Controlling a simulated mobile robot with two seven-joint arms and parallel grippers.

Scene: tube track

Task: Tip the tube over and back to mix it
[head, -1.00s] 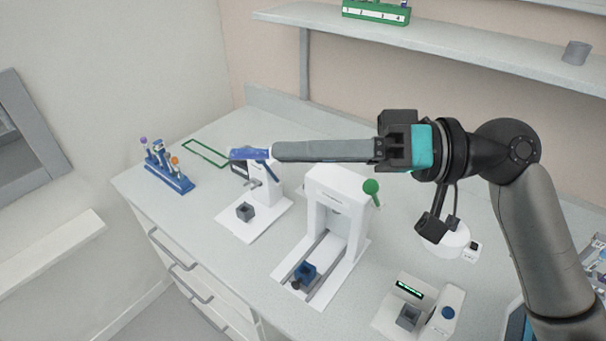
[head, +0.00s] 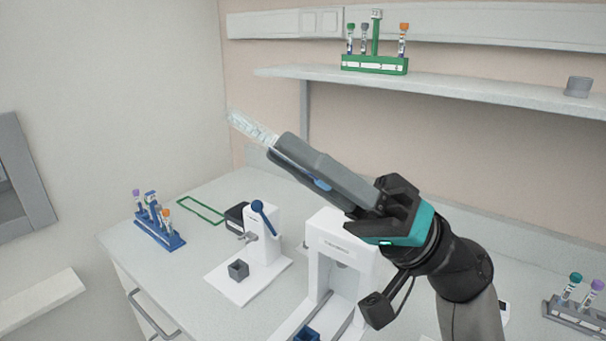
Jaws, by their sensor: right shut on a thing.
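My right gripper (head: 283,150) is raised above the bench and angled up to the left. It is shut on a tube (head: 250,126). The tube's clear end sticks out past the fingertips and points up and left, so the tube is tilted. The rest of the tube is hidden by the fingers. A small blue patch shows along the fingers, and I cannot tell what it belongs to. My left gripper is not in view.
A blue rack (head: 172,240) with several tubes stands at the bench's left, beside a green outline (head: 202,211). A white device with a blue-knobbed lever (head: 260,255) and a white frame (head: 340,250) stand below my arm. A green rack (head: 375,65) is on the shelf. A grey rack (head: 575,316) stands at right.

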